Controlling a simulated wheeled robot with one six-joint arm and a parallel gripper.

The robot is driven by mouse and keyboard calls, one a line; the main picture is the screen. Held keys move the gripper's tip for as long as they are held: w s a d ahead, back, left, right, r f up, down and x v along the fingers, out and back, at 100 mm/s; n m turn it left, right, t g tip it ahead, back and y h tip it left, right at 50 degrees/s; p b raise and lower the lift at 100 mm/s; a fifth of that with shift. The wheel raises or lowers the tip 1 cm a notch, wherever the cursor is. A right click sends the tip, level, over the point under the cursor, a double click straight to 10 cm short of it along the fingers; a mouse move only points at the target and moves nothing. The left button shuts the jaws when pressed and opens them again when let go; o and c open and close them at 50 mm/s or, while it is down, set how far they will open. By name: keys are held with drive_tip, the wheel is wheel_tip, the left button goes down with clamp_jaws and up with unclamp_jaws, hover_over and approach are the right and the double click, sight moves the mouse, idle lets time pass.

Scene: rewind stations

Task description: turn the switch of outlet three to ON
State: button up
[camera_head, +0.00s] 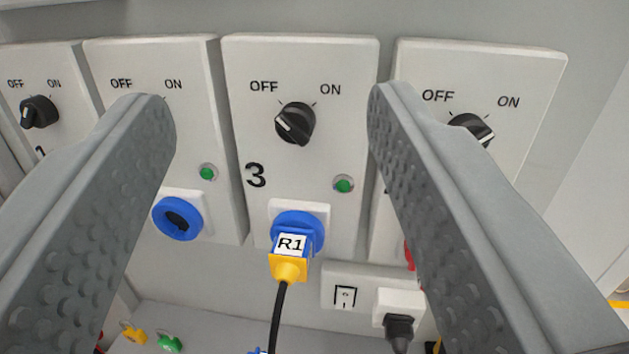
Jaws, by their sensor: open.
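The outlet three panel (247,103) is white and marked 3, in the middle of the view. Its black rotary switch (295,123) sits below the OFF and ON labels. The knob's grip bar slants from upper left to lower right; I cannot tell its setting for sure. A green light (343,184) is below right of the switch. A yellow plug tagged R1 (288,267) is in the blue socket (297,226). My gripper (268,98) is open, its fingers on either side of the switch in the picture, with nothing between them. The knob is fully visible.
Outlet panels stand left (140,65) and right (480,65), each partly hidden by my fingers. The left one has an empty blue socket (178,217). Below are a rocker switch (345,296), a black plug (398,330) and small yellow (133,334) and green (169,342) items.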

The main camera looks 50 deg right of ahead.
sight(290, 130)
drive_tip(key=w+a+f+g+h, duration=0.2)
drive_tip(key=a+f+g, duration=0.15)
drive_tip(key=f, duration=0.35)
drive_tip(key=shift+g, duration=0.45)
drive_tip(key=x, duration=1.7)
drive_tip(key=shift+w+d, duration=0.15)
drive_tip(key=shift+d, duration=0.05)
drive_tip(key=c, duration=1)
